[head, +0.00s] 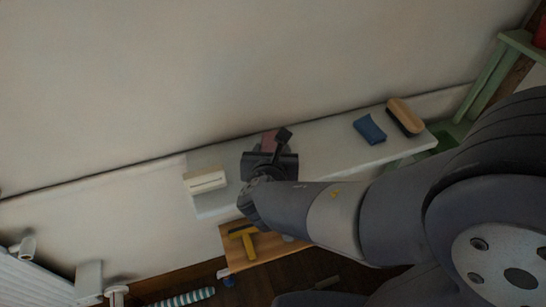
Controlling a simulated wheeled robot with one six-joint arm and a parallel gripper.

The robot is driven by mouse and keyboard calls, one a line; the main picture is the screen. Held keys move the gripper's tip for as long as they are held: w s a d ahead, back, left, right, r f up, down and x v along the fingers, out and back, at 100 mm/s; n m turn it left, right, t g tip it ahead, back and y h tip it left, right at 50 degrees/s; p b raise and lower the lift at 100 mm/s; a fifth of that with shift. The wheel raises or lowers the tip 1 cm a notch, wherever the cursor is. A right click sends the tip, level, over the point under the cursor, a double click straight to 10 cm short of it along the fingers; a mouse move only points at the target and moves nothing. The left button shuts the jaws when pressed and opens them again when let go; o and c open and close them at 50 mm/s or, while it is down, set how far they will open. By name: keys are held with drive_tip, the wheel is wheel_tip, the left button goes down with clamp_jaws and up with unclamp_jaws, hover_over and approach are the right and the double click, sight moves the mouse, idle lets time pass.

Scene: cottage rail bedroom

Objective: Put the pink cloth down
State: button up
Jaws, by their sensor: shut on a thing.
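The pink cloth (268,141) shows as a small dull pink patch between the dark fingers of my gripper (272,148). My gripper is shut on the cloth, over the white shelf (330,150) along the wall. The gripper and wrist hide most of the cloth. I cannot tell whether the cloth touches the shelf.
A cream block (205,181) is at the shelf's left end. A folded blue cloth (369,129) and a wooden brush (404,114) lie toward the right end. Bare shelf shows between gripper and blue cloth. Below is a wooden surface (268,252) with a yellow tool (246,240).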

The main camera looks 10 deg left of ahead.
drive_tip(key=shift+f, duration=0.55)
drive_tip(key=shift+f, duration=0.1)
drive_tip(key=o, duration=1)
drive_tip(key=shift+c, duration=0.2)
drive_tip(key=shift+r, duration=0.2)
drive_tip(key=shift+s+r, duration=0.15)
drive_tip(key=shift+s, duration=0.15)
drive_tip(key=p+v, duration=0.3)
drive_tip(key=v, duration=0.8)
drive_tip(key=shift+s, duration=0.15)
